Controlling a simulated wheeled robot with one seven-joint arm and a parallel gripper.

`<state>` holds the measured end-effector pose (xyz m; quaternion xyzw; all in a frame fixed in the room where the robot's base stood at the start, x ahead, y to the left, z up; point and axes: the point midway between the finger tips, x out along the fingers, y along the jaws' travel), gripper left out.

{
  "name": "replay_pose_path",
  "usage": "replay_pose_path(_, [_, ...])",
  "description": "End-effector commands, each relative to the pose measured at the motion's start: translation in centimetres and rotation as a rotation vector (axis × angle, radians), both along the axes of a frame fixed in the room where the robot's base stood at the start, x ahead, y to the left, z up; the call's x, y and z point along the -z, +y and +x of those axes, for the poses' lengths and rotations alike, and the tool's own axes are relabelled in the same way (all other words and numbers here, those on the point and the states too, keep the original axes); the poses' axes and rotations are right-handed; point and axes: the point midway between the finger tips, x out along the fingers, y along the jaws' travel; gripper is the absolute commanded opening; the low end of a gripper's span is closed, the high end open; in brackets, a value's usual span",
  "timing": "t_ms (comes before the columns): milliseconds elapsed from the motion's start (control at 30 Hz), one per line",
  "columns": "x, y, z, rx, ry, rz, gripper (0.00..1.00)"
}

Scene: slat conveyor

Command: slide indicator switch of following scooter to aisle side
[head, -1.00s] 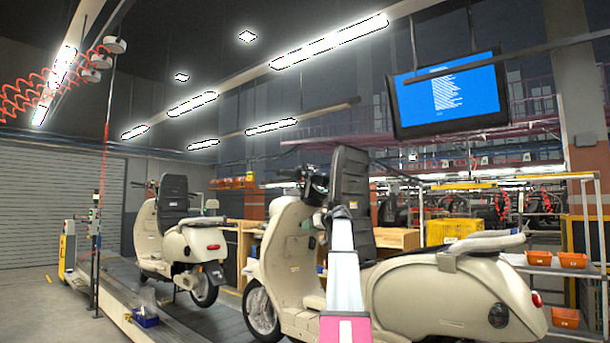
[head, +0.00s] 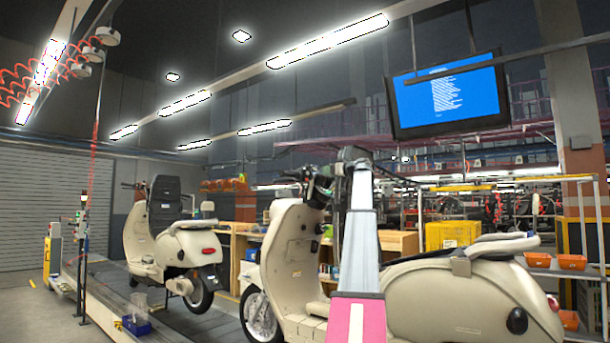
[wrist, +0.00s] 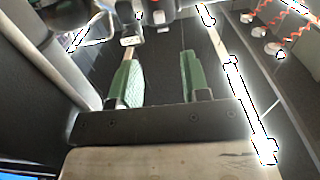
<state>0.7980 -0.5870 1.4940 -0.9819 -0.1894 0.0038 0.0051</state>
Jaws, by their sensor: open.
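A cream scooter (head: 420,287) stands close in front of me in the head view, its front wheel to the left. Its dark handlebar (head: 316,187) rises just left of my arm. The indicator switch is too small to make out. A second cream scooter (head: 172,245) with a dark upright panel stands farther off at left. My arm rises in front of the near scooter, with its far end beside and above the handlebar. In the wrist view my gripper (wrist: 160,78) has two green-padded fingers apart, with nothing between them. Blurred dark and metallic parts lie beyond the fingertips.
The scooters stand along a low conveyor (head: 101,298); a blue bin (head: 137,326) sits at its left edge. Shelves with orange bins (head: 572,262) and a yellow crate (head: 452,233) stand behind at right. A screen (head: 450,97) hangs overhead. Open floor lies at far left.

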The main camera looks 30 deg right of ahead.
Motion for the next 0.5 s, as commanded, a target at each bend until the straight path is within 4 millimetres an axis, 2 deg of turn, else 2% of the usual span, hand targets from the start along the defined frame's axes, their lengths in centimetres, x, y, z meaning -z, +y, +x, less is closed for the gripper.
replay_pose_path(133, [-0.6, -0.1, 0.1, 0.000, -0.009, -0.003, 0.43])
replay_pose_path(267, [-0.6, 0.3, 1.1, -0.001, -0.007, -0.002, 0.43])
replay_pose_path(500, [-0.6, 1.6, 4.5, -0.002, -0.007, -0.002, 0.43])
